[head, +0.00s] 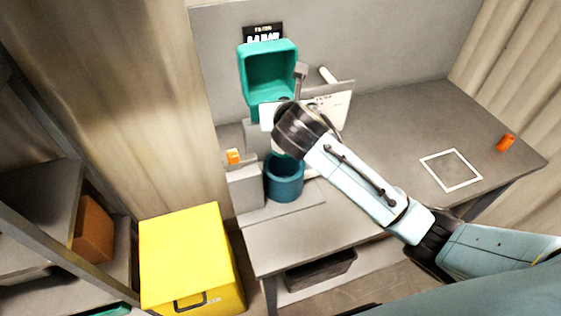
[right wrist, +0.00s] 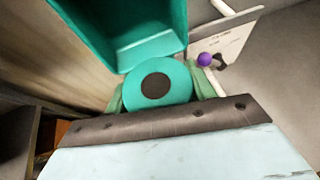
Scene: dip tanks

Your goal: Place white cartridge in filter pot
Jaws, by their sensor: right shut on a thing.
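A dark teal round pot (head: 284,185), open at the top, stands on the grey bench in the head view. My right gripper (head: 279,147) is above its back rim, partly hidden by its own wrist. In the right wrist view the right gripper (right wrist: 158,92) is shut on a round thing, taken as the cartridge (right wrist: 178,88), with a teal end face and a dark centre. A small pale patch shows under the gripper in the head view; the cartridge's sides are mostly hidden. It appears apart from the pot. My left gripper is not in view.
An open teal box (head: 268,72) stands behind the gripper, beside a white panel (head: 335,103). A purple knob (right wrist: 204,59) shows near the panel. A yellow bin (head: 185,255) is at left. An orange piece (head: 505,142) and a white square outline (head: 451,184) are on the mostly clear right bench.

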